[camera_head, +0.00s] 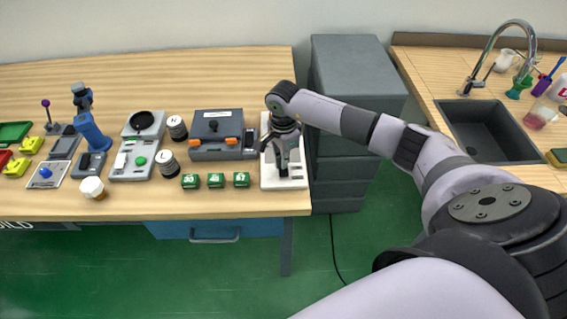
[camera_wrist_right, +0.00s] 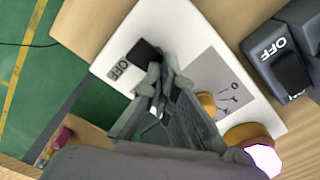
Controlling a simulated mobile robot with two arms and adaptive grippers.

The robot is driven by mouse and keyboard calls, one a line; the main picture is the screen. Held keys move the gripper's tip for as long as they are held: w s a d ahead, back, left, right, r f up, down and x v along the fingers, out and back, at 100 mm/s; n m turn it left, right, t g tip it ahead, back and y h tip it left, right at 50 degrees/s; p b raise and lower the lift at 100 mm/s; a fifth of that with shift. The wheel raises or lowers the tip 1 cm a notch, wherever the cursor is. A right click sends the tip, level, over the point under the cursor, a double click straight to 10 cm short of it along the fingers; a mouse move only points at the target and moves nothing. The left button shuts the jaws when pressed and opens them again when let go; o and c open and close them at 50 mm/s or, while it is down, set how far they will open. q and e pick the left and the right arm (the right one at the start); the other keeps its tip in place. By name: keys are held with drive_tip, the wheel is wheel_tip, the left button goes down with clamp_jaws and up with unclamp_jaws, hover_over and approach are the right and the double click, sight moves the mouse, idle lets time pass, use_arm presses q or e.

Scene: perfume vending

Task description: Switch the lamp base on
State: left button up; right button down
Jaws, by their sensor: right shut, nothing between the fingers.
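The lamp base is a white plate (camera_head: 270,181) at the right end of the wooden table; it also shows in the right wrist view (camera_wrist_right: 110,55). A black switch (camera_wrist_right: 143,52) sits near one end of it, beside a printed "OFF" label. My right gripper (camera_head: 283,172) is shut and empty, pointing down over the base. In the right wrist view its fingertips (camera_wrist_right: 155,82) are right at the switch and cover part of it. Whether they touch it, and the switch's position, I cannot tell. My left gripper is not in view.
A dark grey box (camera_head: 217,148) with orange latches stands just left of the base. Green blocks (camera_head: 216,181) lie in front of it, and several devices fill the table further left. A grey drawer cabinet (camera_head: 350,80) stands to the right of the table.

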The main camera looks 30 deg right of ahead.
drive_tip(key=shift+r+p, duration=1.75)
drive_tip(key=shift+r, duration=1.75)
